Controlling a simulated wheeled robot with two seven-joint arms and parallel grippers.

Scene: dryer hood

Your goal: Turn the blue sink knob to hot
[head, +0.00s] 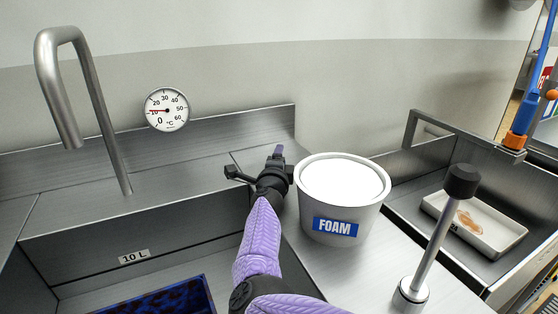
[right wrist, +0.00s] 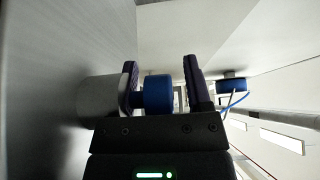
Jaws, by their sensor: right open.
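The blue knob (right wrist: 158,93) shows in the right wrist view between the two fingers of my right gripper (right wrist: 163,85). It sits close to the left finger, with a clear gap to the right finger. I cannot tell whether it touches the left finger. In the head view my right gripper (head: 256,163) is open at the sink's back right, just left of the foam bucket (head: 312,205). The knob cannot be made out in the head view. The steel faucet (head: 92,100) stands at the left. My left gripper is not in view.
A round temperature dial (head: 166,109) on the wall has its red needle pointing left. A black-topped lever (head: 436,232) stands right of the bucket. A white tray (head: 496,240) lies in the right basin. A dark blue patterned item (head: 165,300) is in the sink.

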